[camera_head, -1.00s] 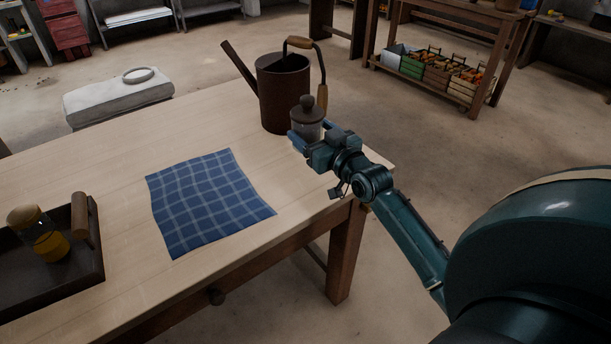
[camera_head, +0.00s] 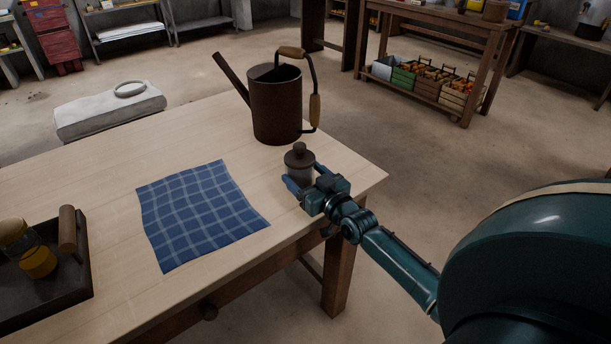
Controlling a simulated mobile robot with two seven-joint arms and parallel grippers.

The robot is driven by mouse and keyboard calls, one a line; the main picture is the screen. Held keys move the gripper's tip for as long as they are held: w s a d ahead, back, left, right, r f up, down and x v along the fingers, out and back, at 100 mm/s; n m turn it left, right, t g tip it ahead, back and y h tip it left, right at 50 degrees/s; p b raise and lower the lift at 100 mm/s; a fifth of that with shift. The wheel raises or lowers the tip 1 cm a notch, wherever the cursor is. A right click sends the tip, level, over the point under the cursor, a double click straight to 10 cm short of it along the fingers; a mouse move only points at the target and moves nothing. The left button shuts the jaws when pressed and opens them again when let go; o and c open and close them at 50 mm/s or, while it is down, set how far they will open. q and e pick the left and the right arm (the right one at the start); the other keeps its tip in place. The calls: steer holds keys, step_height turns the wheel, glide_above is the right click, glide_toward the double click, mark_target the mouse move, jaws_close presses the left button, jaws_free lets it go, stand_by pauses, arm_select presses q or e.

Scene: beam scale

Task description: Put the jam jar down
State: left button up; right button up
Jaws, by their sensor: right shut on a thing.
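I cannot tell whether the jar's base touches the tabletop (camera_head: 240,160). My left gripper is not in view.
A dark brown watering can (camera_head: 275,105) stands just behind the jar. A blue checked cloth (camera_head: 200,213) lies to its left. A dark tray (camera_head: 60,290) with a yellow-filled jar (camera_head: 38,262) sits at the far left. Bare wood lies between cloth and can.

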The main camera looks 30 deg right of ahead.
steer(key=shift+r, duration=0.15)
steer(key=o, duration=1.3)
steer(key=shift+f, duration=0.25)
